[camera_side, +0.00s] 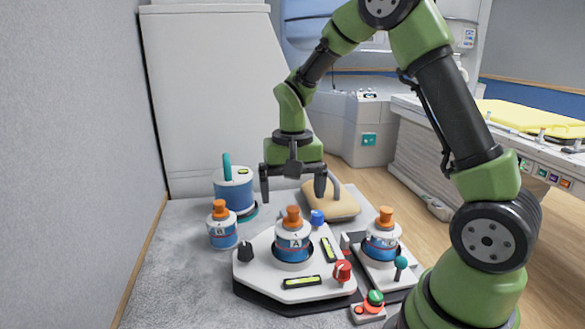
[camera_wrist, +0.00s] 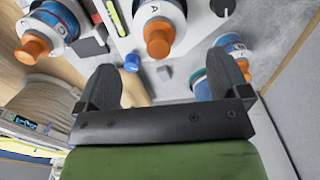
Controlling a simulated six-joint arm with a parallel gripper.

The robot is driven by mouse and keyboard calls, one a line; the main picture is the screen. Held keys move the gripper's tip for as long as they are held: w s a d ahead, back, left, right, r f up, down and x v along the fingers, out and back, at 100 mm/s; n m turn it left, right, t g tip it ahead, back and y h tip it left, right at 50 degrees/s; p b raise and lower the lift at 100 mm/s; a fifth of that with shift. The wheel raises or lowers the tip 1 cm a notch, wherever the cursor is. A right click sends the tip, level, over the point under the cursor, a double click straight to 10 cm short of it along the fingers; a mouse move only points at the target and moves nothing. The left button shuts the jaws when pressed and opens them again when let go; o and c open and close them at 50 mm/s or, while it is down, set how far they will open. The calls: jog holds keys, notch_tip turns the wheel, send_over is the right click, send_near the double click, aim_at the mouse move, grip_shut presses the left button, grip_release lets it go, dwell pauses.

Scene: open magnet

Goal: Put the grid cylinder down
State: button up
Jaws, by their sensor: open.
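The large white-and-blue cylinder with an upright teal handle (camera_side: 234,188) stands upright at the back left of the grey surface; no grid pattern can be made out on it, but it is the likeliest grid cylinder. My gripper (camera_side: 292,196) points down, open and empty, to the right of this cylinder and above the area behind the white console (camera_side: 262,268). In the wrist view, my gripper (camera_wrist: 165,82) shows two spread fingers with nothing between them. Part of a blue-and-white body is hidden behind the right finger there.
An orange-capped bottle marked B (camera_side: 222,228) stands in front of the cylinder. Bottle A (camera_side: 291,243) sits in the console, and another bottle (camera_side: 382,242) sits in a white holder at right. A beige cushion (camera_side: 338,205) lies behind. A wall closes the left side.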

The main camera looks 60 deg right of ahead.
notch_tip(320, 180, up, 5)
jog(key=shift+f, duration=0.1)
jog(key=s+a+r+n+t+y, duration=0.1)
jog(key=s+a+r+n+t, duration=0.1)
jog(key=s, duration=0.6)
jog(key=s+a+r+n+t+y, duration=0.1)
jog(key=s+a+r+n+t, duration=0.2)
jog(key=s+a+r+t, duration=0.2)
jog(key=s+a+r, duration=0.1)
jog(key=s+a, duration=0.1)
jog(key=shift+s+a+r, duration=0.25)
jog(key=shift+s+r, duration=0.1)
jog(key=shift+r, duration=0.05)
